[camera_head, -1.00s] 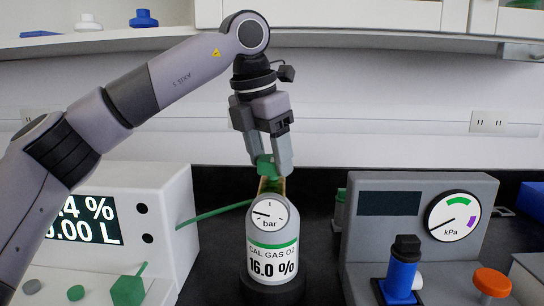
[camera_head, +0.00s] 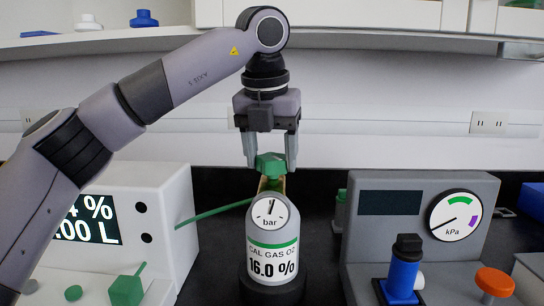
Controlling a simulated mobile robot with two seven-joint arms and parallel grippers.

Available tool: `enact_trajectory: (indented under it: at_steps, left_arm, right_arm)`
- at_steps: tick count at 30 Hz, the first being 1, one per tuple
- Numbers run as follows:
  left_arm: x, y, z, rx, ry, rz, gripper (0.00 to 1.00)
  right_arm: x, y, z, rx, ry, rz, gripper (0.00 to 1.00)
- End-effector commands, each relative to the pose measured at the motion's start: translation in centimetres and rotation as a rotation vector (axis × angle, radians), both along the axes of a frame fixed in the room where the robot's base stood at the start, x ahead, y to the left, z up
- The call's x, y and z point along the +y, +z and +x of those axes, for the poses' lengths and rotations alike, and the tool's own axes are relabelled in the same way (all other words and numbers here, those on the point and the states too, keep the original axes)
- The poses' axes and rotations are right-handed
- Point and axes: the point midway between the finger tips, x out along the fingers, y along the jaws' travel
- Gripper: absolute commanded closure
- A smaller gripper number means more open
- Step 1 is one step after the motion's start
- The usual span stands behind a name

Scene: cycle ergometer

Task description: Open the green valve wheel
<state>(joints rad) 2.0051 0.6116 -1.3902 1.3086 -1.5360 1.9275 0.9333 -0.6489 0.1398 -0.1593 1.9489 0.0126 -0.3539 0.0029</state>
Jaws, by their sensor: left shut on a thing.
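The green valve wheel (camera_head: 270,164) sits on the brass neck of the calibration gas bottle (camera_head: 271,242), in the middle of the view. The bottle is labelled "CAL GAS O2 16.0 %". Its bar gauge (camera_head: 270,213) has the needle pointing almost straight up. My left gripper (camera_head: 270,152) comes down from above, with its fingers on either side of the wheel, shut on it. My right gripper is not in view.
A white analyser box (camera_head: 170,215) stands left, joined to the bottle by a green hose (camera_head: 212,214). A grey console (camera_head: 465,190) with a kPa gauge, a blue part (camera_head: 402,275) and an orange knob (camera_head: 493,282) stands right. A shelf hangs above.

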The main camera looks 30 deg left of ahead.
Motion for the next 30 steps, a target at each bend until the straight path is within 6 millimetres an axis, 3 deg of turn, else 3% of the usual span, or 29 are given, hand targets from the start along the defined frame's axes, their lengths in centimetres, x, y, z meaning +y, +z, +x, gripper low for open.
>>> enact_trajectory:
  at_steps: [5, 16, 24, 30]
  left_arm:
    - [-0.3, -0.08, -0.04, 0.003, 0.12, -0.001, 0.54]
    - [-0.36, -0.08, -0.03, 0.004, 0.163, -0.001, 0.54]
    - [-0.55, 0.04, 0.06, 0.003, 0.428, -0.001, 0.54]
    - [-0.54, -0.06, 0.07, 0.003, 0.483, -0.002, 0.54]
  right_arm:
    - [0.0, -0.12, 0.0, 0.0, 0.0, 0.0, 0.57]
    - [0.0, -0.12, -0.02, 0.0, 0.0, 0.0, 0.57]
    - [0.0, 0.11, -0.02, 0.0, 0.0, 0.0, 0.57]
    - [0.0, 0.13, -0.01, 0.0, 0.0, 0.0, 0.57]
